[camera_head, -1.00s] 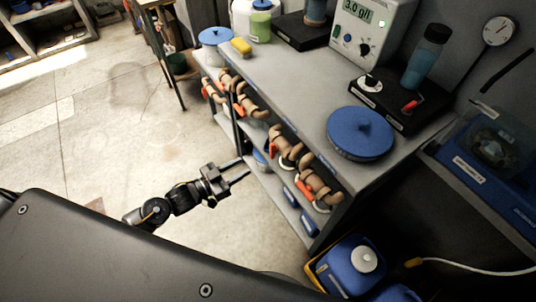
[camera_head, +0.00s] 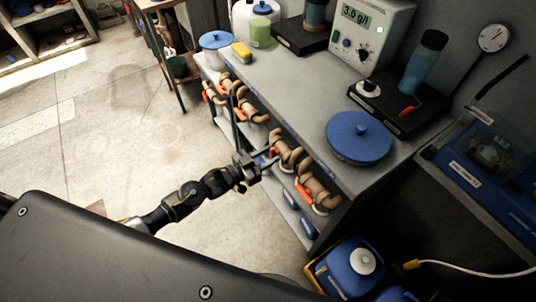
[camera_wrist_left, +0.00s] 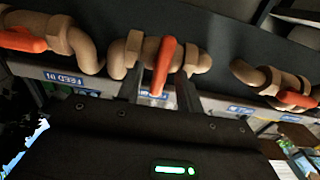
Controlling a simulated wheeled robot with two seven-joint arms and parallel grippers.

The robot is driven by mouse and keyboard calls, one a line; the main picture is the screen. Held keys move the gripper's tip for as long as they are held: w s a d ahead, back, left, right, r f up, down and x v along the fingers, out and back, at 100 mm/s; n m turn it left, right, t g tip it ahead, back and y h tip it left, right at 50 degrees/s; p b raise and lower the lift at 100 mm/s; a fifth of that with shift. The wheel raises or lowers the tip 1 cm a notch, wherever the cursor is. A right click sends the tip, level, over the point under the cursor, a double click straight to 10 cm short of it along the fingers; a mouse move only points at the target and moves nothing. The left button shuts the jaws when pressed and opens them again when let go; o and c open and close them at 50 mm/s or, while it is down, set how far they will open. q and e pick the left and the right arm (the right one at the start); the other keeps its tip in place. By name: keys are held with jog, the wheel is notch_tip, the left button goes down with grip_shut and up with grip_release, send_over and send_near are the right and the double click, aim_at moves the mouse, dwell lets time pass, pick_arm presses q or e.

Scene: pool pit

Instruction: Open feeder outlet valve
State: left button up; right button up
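Several tan pipe valves with orange handles line the side of the grey bench in the head view. My left gripper (camera_head: 262,160) is at one valve (camera_head: 284,148) around the middle of the row. In the left wrist view, an orange handle (camera_wrist_left: 163,66) on a tan pipe lies between the two fingers of my left gripper (camera_wrist_left: 160,88). The fingers are apart, and I see no clear contact. Another orange-handled valve (camera_wrist_left: 24,39) is at the left, beside a blue "FEED IN" label (camera_wrist_left: 63,78). The label below the middle handle is partly hidden. My right gripper is out of view.
On the bench top (camera_head: 285,85) are a blue lid (camera_head: 358,138), a meter box (camera_head: 368,32) and a dark stand (camera_head: 400,105). A blue container (camera_head: 345,267) stands below right. Another valve (camera_wrist_left: 280,84) is at the right in the wrist view. Open floor lies left.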

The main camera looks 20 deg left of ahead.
pick_arm(q)
jog(key=shift+w+d, duration=0.1)
jog(key=shift+c, duration=0.5)
grip_shut()
